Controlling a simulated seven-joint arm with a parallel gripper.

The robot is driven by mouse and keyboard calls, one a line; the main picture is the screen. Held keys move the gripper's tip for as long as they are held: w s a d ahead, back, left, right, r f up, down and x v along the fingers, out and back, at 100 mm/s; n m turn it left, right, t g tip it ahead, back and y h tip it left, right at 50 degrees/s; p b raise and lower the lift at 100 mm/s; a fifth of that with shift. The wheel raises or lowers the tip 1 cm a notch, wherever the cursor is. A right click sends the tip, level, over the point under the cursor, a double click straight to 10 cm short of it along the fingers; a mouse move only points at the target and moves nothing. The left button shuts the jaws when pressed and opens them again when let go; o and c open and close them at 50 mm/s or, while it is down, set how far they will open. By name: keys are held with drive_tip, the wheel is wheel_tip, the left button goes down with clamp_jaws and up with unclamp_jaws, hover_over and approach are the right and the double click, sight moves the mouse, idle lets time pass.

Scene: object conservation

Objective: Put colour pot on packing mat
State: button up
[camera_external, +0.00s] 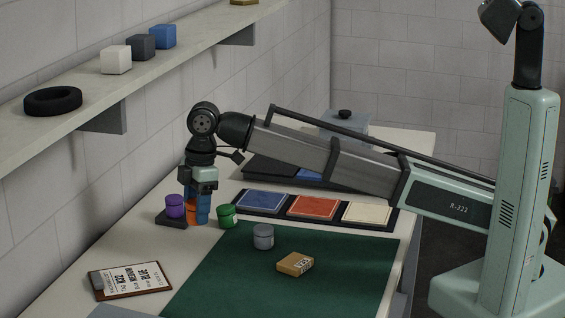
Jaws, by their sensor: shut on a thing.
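My gripper (196,212) points straight down at the left of the table, its blue fingers shut around an orange pot (191,214). A finger hides part of this pot, and I cannot tell whether its base is clear of the surface. A purple pot (174,206) stands just left of it on a small dark base (170,219). A green pot (226,216) stands to the right of the fingers, close to them. A grey pot (263,237) stands on the large green mat (225,275), which I take as the packing mat.
A small tan box (295,263) lies on the mat. Behind it, a dark tray holds blue (264,201), orange-red (313,207) and cream (367,212) panels. A clipboard (130,279) lies at the left. A wall shelf (70,119) overhangs the left. The mat's front left is clear.

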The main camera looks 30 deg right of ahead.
hover_over(233, 275)
drive_tip(key=w+a, duration=0.2)
drive_tip(key=a, duration=0.1)
drive_tip(key=shift+s+d+m, duration=0.8)
drive_tip(key=shift+s+d, duration=0.3)
drive_tip(key=shift+d, duration=0.6)
drive_tip(key=shift+f, duration=5.2)
drive_tip(key=o, duration=1.1)
drive_tip(key=shift+f, duration=0.15)
drive_tip(key=r, duration=0.4)
drive_tip(key=d+r, duration=0.1)
drive_tip(key=r, duration=0.7)
drive_tip(key=shift+d+r, duration=0.15)
drive_tip(key=shift+d, duration=0.05)
drive_tip(key=shift+w, duration=0.1)
